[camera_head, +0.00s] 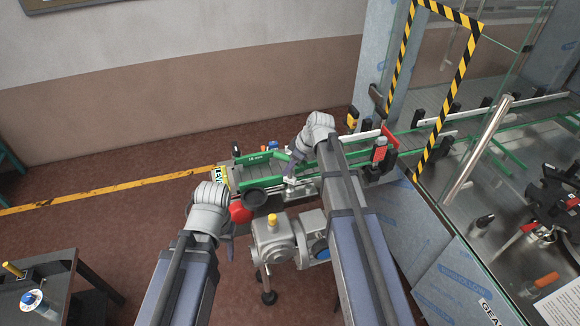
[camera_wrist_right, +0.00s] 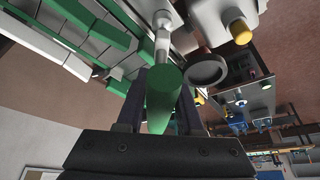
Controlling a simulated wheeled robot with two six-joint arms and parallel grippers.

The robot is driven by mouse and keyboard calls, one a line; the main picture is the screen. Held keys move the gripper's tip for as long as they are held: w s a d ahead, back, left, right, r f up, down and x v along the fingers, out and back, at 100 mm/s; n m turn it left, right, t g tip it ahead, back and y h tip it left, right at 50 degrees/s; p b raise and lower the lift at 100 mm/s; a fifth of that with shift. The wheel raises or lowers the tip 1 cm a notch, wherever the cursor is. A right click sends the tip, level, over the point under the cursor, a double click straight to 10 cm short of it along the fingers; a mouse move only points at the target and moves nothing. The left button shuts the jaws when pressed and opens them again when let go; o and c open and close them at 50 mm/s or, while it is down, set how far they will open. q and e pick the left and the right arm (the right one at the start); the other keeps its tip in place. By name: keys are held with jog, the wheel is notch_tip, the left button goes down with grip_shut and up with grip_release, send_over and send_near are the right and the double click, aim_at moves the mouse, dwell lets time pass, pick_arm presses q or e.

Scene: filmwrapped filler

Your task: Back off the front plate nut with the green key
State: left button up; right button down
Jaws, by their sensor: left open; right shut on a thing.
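The green key (camera_wrist_right: 163,90) shows in the right wrist view as a thick green handle with a pale metal shank reaching away from me. My right gripper (camera_wrist_right: 160,112) is shut on the green handle. In the head view my right gripper (camera_head: 290,174) is over the near side of the green conveyor (camera_head: 262,158), beside a small pale fitting, partly hidden by my own arm. The front plate nut is not clearly visible; I cannot tell whether the key touches it. My left gripper (camera_head: 230,243) is open and empty, below a red knob (camera_head: 240,212).
A grey machine housing (camera_head: 272,243) with a yellow cap stands below the conveyor. A black round cup (camera_head: 254,198) is close to my left arm. A glass guard with striped posts (camera_head: 463,70) stands right. A dark table (camera_head: 65,282) is at lower left.

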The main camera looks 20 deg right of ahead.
aim_at(288, 156)
jog(key=shift+r+n+g+y+p, duration=0.2)
jog(key=shift+r+n+p, duration=0.4)
jog(key=shift+r+p, duration=0.95)
jog(key=shift+r+n+g+y+p, duration=0.15)
jog(key=shift+r+n+p, duration=0.45)
jog(key=shift+r+p, duration=0.95)
jog(key=shift+f, duration=0.1)
